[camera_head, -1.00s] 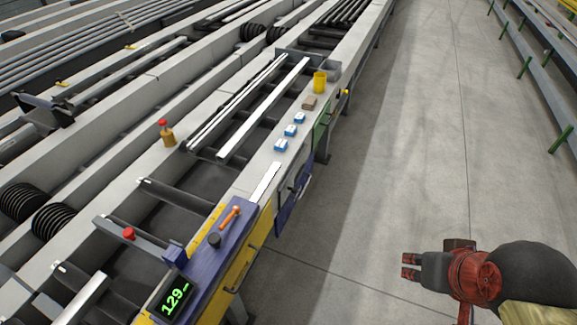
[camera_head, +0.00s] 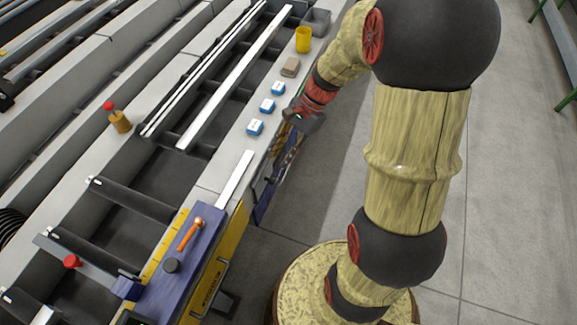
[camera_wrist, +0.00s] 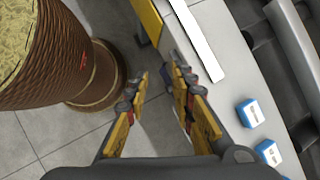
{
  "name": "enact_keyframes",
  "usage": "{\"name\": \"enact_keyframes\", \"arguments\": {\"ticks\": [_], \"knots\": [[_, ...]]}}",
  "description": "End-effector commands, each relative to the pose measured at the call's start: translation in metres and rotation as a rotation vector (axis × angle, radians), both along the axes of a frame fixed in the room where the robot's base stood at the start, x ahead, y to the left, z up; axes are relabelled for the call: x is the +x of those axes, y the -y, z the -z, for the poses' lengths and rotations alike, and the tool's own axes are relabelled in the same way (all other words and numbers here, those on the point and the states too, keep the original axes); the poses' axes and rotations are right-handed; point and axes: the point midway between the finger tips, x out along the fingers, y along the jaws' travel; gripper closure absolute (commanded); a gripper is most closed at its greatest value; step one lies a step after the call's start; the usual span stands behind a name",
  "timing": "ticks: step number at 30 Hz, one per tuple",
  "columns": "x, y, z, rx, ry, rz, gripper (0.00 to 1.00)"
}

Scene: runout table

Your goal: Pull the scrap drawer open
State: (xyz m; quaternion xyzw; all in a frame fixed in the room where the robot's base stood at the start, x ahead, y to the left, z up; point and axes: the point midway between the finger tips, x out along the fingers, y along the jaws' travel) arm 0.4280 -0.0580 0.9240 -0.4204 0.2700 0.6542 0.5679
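A dark blue drawer-like front (camera_head: 264,203) is on the aisle side of the runout table, below its top, in the head view. Which front is the scrap drawer I cannot tell for sure; no label is readable. My gripper (camera_head: 302,118) is beside the table's side, near the blue and white boxes, and my arm covers part of that side. In the wrist view my gripper (camera_wrist: 159,74) has its two yellow-padded fingers apart, with nothing clearly held between them. A handle is not clearly visible between the fingers.
Blue and white boxes (camera_head: 267,105), a brown block (camera_head: 290,66), a yellow cup (camera_head: 303,40) and a grey bin (camera_head: 317,22) stand on the table edge. An orange-handled tool (camera_head: 190,234) lies on the blue plate. The aisle floor (camera_head: 500,180) is clear.

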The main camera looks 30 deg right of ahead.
Motion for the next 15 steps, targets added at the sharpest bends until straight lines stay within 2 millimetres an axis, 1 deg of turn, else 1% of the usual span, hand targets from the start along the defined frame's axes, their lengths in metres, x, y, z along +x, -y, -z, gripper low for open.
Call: {"name": "enact_keyframes", "arguments": {"ticks": [1, 5, 6, 11, 15], "knots": [[0.005, 0.009, 0.022, 0.05, -0.057, 0.082, 0.75], [0.016, 0.027, 0.068, 0.172, -0.185, 0.288, 0.75], [0.019, 0.033, 0.084, 0.211, -0.225, 0.351, 0.75], [0.027, 0.055, 0.145, 0.371, -0.389, 0.613, 0.75], [0.04, 0.074, 0.198, 0.539, -0.555, 0.881, 0.75]]}}
